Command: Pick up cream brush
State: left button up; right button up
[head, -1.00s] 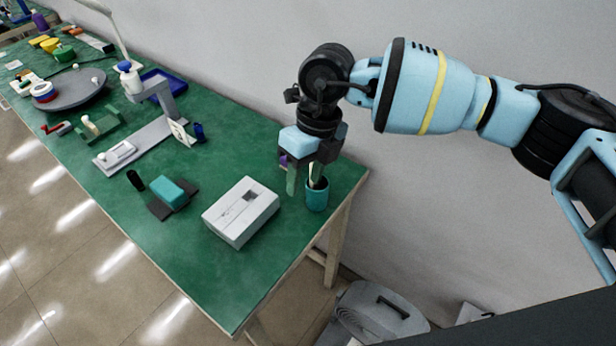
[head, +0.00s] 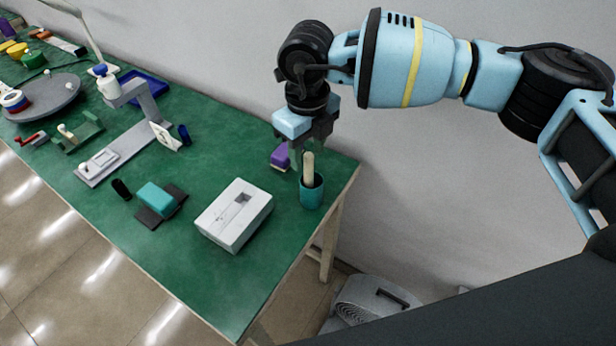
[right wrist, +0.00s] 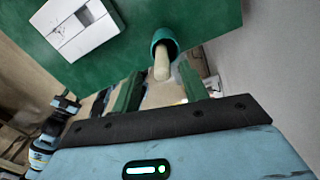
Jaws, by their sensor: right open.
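The cream brush (head: 308,168) stands upright, its pale handle sticking out of a teal cup (head: 312,194) at the table's right end. Its lower end is hidden inside the cup. My right gripper (head: 305,150) is open and empty, just behind and above the handle in the head view. In the right wrist view, the cream brush (right wrist: 161,68) points out of the teal cup (right wrist: 166,40) toward the space between the green fingers (right wrist: 160,82). I cannot tell whether a finger touches it.
A purple block-like object (head: 280,157) sits close to the right gripper's left side. A white box (head: 234,214) lies left of the cup, with a teal block (head: 156,198) on a dark base beyond it. The green table (head: 222,290) is clear at its front corner.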

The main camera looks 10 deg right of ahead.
aim_at(308, 167)
pick_arm(q)
jog(key=shift+w+r, duration=0.2)
jog(key=shift+w, duration=0.05)
pick_arm(e)
jog(key=shift+w+d+f, duration=0.1)
jog(key=shift+w+f, duration=0.05)
jog(key=shift+f, duration=2.6)
grip_shut()
jog(key=shift+r, duration=0.15)
